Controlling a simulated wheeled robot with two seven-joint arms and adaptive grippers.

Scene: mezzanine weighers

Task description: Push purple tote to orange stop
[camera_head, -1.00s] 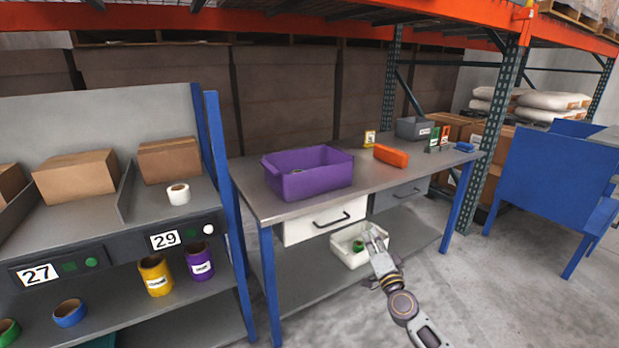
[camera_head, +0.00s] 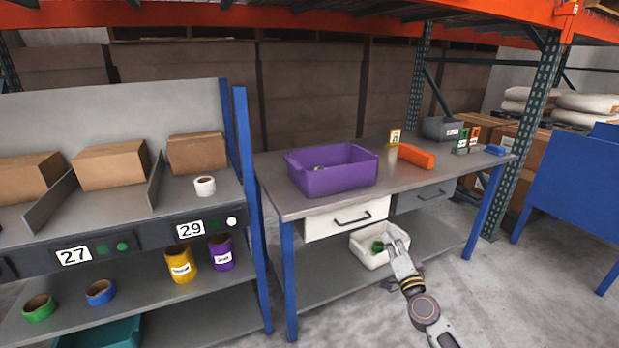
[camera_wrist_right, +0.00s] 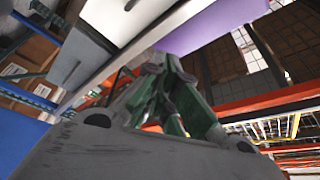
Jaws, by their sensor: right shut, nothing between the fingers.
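The purple tote (camera_head: 335,179) sits upright on the grey workbench top (camera_head: 290,205), toward its left end. Something small and light lies inside it, mostly hidden. The orange stop (camera_head: 416,156) lies on the same bench to the right of the tote, with a gap of bare top between them. My right gripper (camera_head: 393,238) is shut and empty, in front of the bench and lower than its top in the picture. In the right wrist view its fingers (camera_wrist_right: 165,85) are together, with the tote's purple side (camera_wrist_right: 215,25) beyond them. My left gripper is not in view.
A white bin (camera_head: 368,254) with a green roll stands on the lower shelf behind my right gripper. A blue-posted shelf unit (camera_head: 242,190) stands left.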

